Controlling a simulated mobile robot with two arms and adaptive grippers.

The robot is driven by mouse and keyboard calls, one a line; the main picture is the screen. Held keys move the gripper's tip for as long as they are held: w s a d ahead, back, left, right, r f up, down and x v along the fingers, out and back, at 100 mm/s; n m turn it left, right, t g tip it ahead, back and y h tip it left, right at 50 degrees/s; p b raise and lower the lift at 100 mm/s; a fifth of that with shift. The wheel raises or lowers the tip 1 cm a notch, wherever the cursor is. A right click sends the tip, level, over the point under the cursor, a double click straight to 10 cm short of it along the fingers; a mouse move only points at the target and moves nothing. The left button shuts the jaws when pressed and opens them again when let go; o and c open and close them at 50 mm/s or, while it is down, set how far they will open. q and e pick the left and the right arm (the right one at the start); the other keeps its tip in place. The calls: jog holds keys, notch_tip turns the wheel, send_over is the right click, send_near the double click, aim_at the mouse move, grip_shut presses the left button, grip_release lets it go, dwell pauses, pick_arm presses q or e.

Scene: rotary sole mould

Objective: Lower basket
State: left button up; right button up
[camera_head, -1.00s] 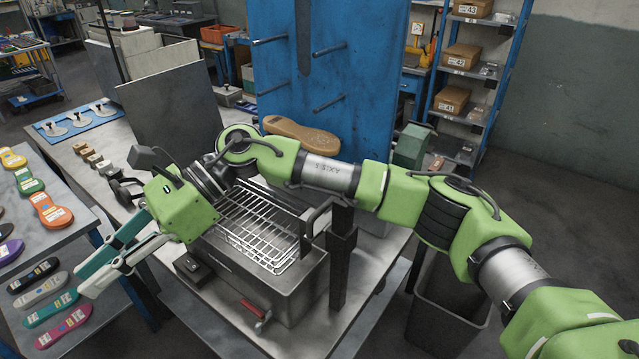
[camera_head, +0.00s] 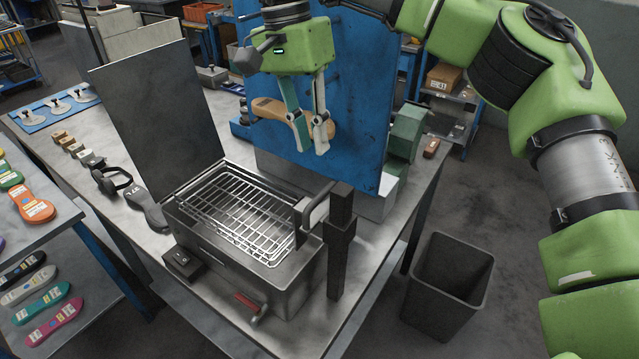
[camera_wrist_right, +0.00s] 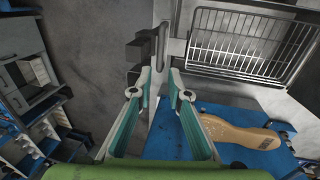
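The wire basket (camera_head: 240,212) sits level in the mouth of a grey metal tank (camera_head: 235,275). It also shows in the right wrist view (camera_wrist_right: 245,45). A dark handle with a pale plate (camera_head: 312,208) stands at its right end, next to a dark upright post (camera_head: 340,245). The handle also shows in the right wrist view (camera_wrist_right: 160,48), ahead of the fingers. My right gripper (camera_head: 310,149) points down, above and behind the handle, apart from it. Its fingers (camera_wrist_right: 162,94) are parted with nothing between them. My left gripper is not in view.
A blue panel (camera_head: 355,100) with a tan sole (camera_head: 265,107) stands behind the gripper. A grey upright plate (camera_head: 160,115) stands behind the tank at left. A red-handled valve (camera_head: 245,302) is on the tank's front. A dark bin (camera_head: 450,285) stands right of the table.

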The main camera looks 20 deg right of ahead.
aim_at(322, 192)
jog(key=f, duration=0.3)
jog(key=s+f+p, duration=0.1)
jog(key=f, duration=0.2)
jog(key=d+f+p, duration=0.1)
jog(key=f, duration=0.1)
jog(key=shift+s+d+f, duration=0.1)
jog(key=shift+s+f, duration=0.1)
jog(key=shift+f, duration=0.35)
